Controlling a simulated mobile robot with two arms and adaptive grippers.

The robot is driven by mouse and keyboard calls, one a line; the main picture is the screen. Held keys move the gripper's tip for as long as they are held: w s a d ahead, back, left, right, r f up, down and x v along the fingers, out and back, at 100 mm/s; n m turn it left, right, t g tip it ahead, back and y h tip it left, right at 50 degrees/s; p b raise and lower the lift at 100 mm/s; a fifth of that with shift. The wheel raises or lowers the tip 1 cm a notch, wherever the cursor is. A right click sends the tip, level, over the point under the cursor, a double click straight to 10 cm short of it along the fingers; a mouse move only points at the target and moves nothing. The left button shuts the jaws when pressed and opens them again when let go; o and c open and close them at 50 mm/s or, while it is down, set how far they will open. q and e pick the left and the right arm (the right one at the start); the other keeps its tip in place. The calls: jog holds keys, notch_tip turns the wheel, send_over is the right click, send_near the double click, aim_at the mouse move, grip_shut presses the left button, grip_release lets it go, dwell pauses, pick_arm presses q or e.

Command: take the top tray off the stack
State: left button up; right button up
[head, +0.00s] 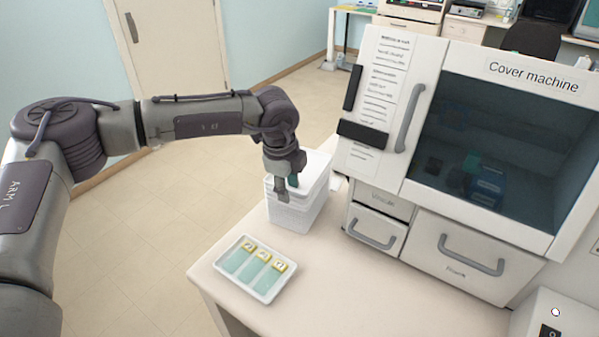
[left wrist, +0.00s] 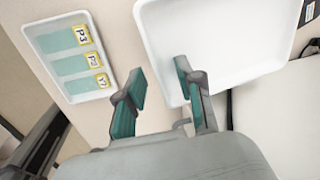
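A stack of white trays (head: 308,212) stands on the table beside the cover machine. The top tray (head: 319,166) is empty, and it shows as a wide white tray in the left wrist view (left wrist: 225,35). My left gripper (head: 287,188) is over the near left edge of the stack, pointing down. In the left wrist view its fingers (left wrist: 160,74) are spread apart, one over the tray's inside and the other outside its wall. I cannot tell whether either finger touches the wall. My right gripper is in neither view.
A white tray with several labelled slides (head: 248,289) lies on the table (head: 345,300) in front of the stack. The cover machine (head: 480,150), with handles and drawers, stands close on the right.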

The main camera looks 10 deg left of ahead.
pick_arm(q)
jog(key=c, duration=0.7)
jog(key=shift+s+f, duration=0.1)
jog(key=shift+s, duration=0.05)
grip_shut()
jog(key=shift+s, duration=0.1)
